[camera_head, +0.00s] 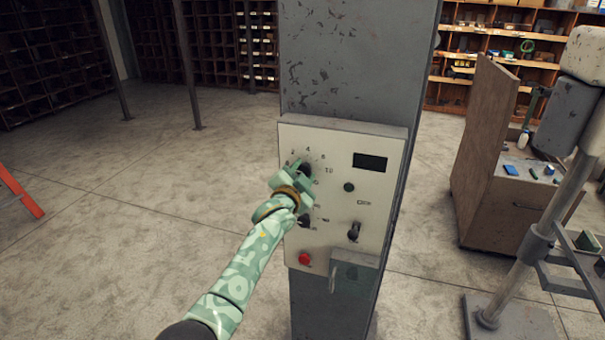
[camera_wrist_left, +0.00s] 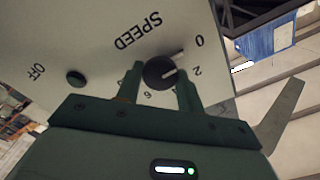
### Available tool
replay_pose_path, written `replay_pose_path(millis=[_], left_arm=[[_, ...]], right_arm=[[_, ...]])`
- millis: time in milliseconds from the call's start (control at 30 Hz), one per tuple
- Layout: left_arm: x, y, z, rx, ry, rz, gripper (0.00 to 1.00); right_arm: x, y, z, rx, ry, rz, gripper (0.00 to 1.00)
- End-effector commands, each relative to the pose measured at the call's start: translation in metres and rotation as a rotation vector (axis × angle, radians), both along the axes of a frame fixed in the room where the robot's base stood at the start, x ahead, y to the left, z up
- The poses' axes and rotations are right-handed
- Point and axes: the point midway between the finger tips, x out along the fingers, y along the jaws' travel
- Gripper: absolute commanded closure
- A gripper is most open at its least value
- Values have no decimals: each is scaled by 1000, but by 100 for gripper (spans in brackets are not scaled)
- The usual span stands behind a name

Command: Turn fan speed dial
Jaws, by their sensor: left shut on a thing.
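The fan speed dial (camera_head: 305,169) is a dark round knob at the upper left of a pale control panel (camera_head: 375,188), ringed by printed numbers. My left gripper (camera_head: 300,174) reaches the panel from the lower left and partly hides the dial. In the wrist view its two fingers (camera_wrist_left: 160,86) stand on either side of the dial, shut on it. My right gripper is out of view.
The panel also carries a dark display (camera_head: 370,162), a second dark knob (camera_head: 304,220), a switch (camera_head: 354,231) and a red button (camera_head: 305,258). It is fixed to a grey column (camera_head: 355,60). A wooden cabinet (camera_head: 495,160) stands at right. The floor at left is mostly clear.

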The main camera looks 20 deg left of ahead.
Motion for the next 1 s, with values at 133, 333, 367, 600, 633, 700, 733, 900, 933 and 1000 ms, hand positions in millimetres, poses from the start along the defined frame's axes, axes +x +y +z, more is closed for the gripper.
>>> replay_pose_path(millis=[133, 333, 367, 600, 633, 700, 733, 900, 933, 1000], left_arm=[[-1, 0, -3, -2, 6, 0, 51], [0, 0, -1, -1, 3, 0, 41], [0, 0, -1, 0, 3, 0, 41], [-9, 1, -1, 1, 2, 1, 41], [-13, 1, -1, 1, 1, 1, 41], [-25, 1, -1, 0, 1, 0, 41], [-31, 1, -1, 1, 2, -1, 41], [-74, 3, -2, 1, 1, 0, 41], [-82, 3, -3, 1, 3, 0, 41], [-101, 3, -3, 0, 4, -1, 41]], right_arm=[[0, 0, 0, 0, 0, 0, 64], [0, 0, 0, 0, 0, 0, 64], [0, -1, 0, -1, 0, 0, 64], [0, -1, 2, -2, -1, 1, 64], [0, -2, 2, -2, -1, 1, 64], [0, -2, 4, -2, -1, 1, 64], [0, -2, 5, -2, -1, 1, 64], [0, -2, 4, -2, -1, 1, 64], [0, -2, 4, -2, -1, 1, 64], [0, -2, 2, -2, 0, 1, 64]])
